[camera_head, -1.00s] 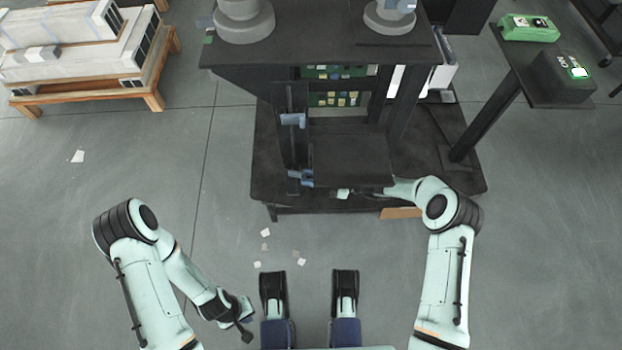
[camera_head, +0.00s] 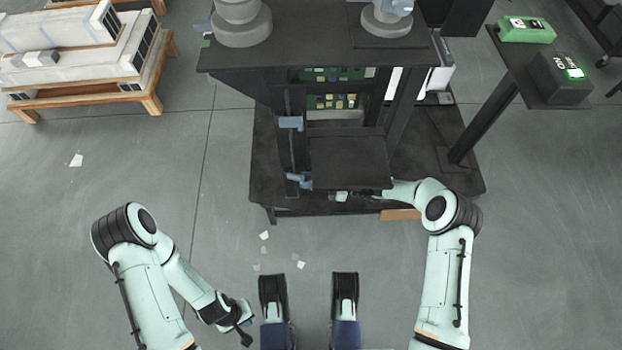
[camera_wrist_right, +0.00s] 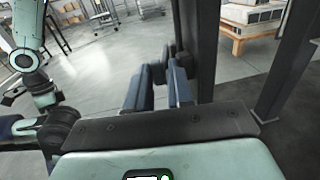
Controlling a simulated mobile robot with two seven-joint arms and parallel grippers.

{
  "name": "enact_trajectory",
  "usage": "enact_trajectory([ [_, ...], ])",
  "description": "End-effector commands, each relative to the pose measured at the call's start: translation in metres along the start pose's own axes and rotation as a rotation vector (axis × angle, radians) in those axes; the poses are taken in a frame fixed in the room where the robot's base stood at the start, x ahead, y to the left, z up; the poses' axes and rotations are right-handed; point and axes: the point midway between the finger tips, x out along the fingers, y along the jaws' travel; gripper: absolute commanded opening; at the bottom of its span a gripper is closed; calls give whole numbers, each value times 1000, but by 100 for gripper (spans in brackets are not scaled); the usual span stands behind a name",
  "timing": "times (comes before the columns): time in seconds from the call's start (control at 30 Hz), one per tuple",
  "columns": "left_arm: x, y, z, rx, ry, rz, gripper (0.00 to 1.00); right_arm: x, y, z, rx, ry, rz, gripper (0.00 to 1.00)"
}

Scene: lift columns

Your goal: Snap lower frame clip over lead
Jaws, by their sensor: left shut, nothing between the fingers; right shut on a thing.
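The lower frame clip (camera_head: 299,180) is a small blue piece low on the left dark upright of the black frame. A similar blue upper clip (camera_head: 291,123) sits higher on that upright. My right gripper (camera_wrist_right: 162,88) is shut at the lower clip, beside a dark post in the right wrist view. It seems to hold part of the clip, but its fingertips are mostly hidden in the head view. I cannot make out the lead, nor whether the clip is around it. My left gripper (camera_head: 245,333) is shut and empty, low over the floor, away from the frame.
A black panel (camera_head: 348,162) stands just right of the lower clip, above the black base plate (camera_head: 262,160). A side table (camera_head: 505,60) with green and black boxes is at right. A pallet with white boxes (camera_head: 80,65) is at far left. Open floor lies between.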

Motion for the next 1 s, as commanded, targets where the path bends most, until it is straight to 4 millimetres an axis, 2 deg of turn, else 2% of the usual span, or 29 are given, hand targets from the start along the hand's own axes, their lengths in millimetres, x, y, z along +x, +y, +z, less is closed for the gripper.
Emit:
enact_trajectory([
  [0.17,0,0,0,0,0,0,0,2,-1,4,-4,-7,-1,0],
  [0.2,0,0,0,0,0,0,0,2,-1,4,-5,-8,-1,28],
  [0.23,0,0,0,0,0,0,0,2,-1,4,-5,-8,-1,38],
  [0.27,0,0,0,0,0,0,0,2,-2,4,-5,-7,-1,39],
  [1.0,0,0,0,0,0,0,0,3,-2,6,-9,-7,-37,39],
])
